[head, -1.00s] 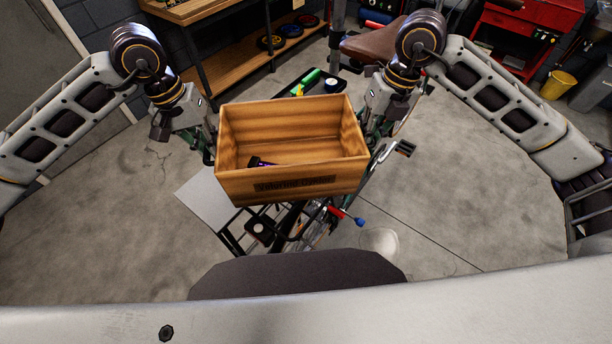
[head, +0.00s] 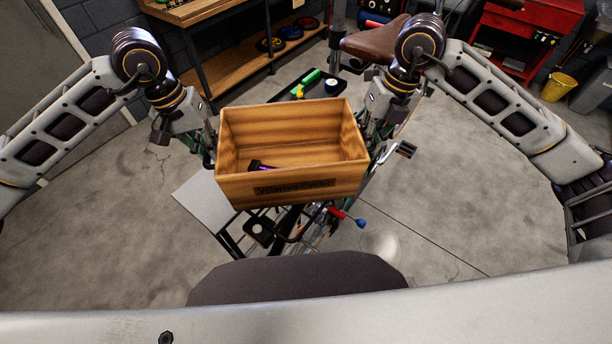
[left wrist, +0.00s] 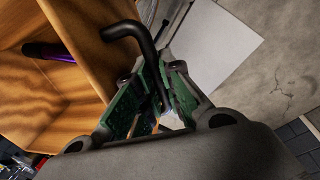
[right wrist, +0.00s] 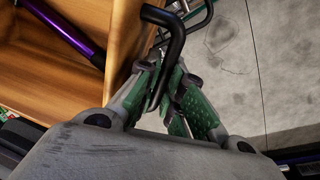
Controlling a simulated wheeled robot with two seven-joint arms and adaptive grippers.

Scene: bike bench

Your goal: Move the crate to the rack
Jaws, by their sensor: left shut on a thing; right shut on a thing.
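The wooden crate (head: 291,189) is held up between my two arms in the head view, open side up, with dark lettering on its near face. A purple and black tool (head: 262,166) lies inside it; the tool also shows in the left wrist view (left wrist: 48,50) and the right wrist view (right wrist: 68,28). My left gripper (left wrist: 160,95) is shut on a black bar handle (left wrist: 138,38) at the crate's left side. My right gripper (right wrist: 165,90) is shut on the matching black handle (right wrist: 172,40) at its right side. The rack cannot be clearly told in these views.
A black tray (head: 305,84) holds small items. A wooden shelf unit (head: 236,68), red cabinet (head: 520,32) and yellow bucket (head: 557,86) stand at the back.

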